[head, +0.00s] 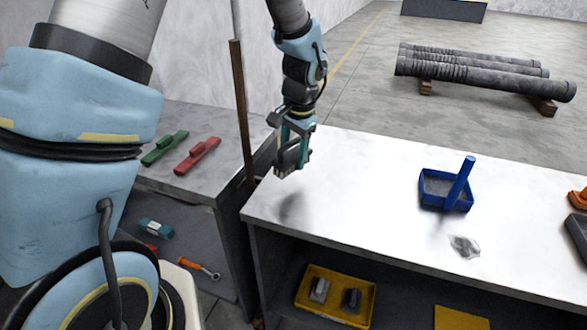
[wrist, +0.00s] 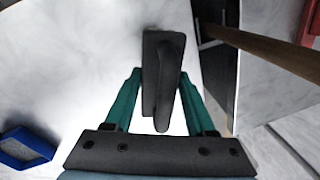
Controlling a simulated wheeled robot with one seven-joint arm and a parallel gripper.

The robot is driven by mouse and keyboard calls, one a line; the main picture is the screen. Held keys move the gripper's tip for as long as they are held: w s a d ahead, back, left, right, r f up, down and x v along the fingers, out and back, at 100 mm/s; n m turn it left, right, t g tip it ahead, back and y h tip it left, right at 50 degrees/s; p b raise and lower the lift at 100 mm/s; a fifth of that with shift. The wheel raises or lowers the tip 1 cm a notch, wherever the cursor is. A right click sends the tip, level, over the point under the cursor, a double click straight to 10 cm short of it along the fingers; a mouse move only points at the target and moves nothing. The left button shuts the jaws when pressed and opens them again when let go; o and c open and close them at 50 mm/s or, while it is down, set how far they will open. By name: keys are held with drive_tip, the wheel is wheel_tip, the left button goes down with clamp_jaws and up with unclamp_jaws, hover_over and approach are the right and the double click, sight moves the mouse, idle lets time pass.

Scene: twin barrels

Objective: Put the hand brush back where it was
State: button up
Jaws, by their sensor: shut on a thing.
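My gripper (head: 293,140) is shut on a dark grey hand brush (head: 288,160) and holds it above the left part of the white-topped bench (head: 375,200). A dark shadow lies on the bench top below it. In the wrist view the brush (wrist: 152,70) sits between the green fingers of my gripper (wrist: 162,85), its long handle lying lengthwise. A green brush (head: 165,148) and a red brush (head: 198,155) lie on the grey counter (head: 190,188) to the left. Which spot the held brush came from does not show.
A brown pole (head: 241,110) stands upright between counter and bench, close to my gripper's left. A blue tray (head: 432,190) with an upright handle and a grey patch (head: 464,246) are on the bench. A yellow tray (head: 365,318) is on the shelf below.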

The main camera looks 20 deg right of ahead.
sight(292, 170)
drive_tip(key=shift+f+p, duration=0.6)
drive_tip(key=shift+f, duration=1.95)
drive_tip(key=o, duration=1.3)
drive_tip(key=shift+f, duration=0.1)
drive_tip(key=r, duration=0.4)
drive_tip(key=s+r+b, duration=0.1)
drive_tip(key=r, duration=0.3)
drive_tip(key=r+b, duration=0.1)
drive_tip(key=r, duration=0.3)
drive_tip(key=shift+s+d+r, duration=0.1)
drive_tip(key=shift+s+d, duration=0.15)
drive_tip(key=shift+d, duration=0.05)
drive_tip(key=a+n, duration=0.4)
drive_tip(key=a, duration=0.6)
drive_tip(key=s+a+n, duration=0.1)
drive_tip(key=a+n, duration=0.3)
drive_tip(key=a, duration=0.6)
drive_tip(key=s+a+n, duration=0.1)
drive_tip(key=a+n, duration=0.2)
drive_tip(key=a, duration=0.8)
drive_tip(key=shift+s+f+n+h, duration=0.2)
drive_tip(key=shift+n+h, duration=0.2)
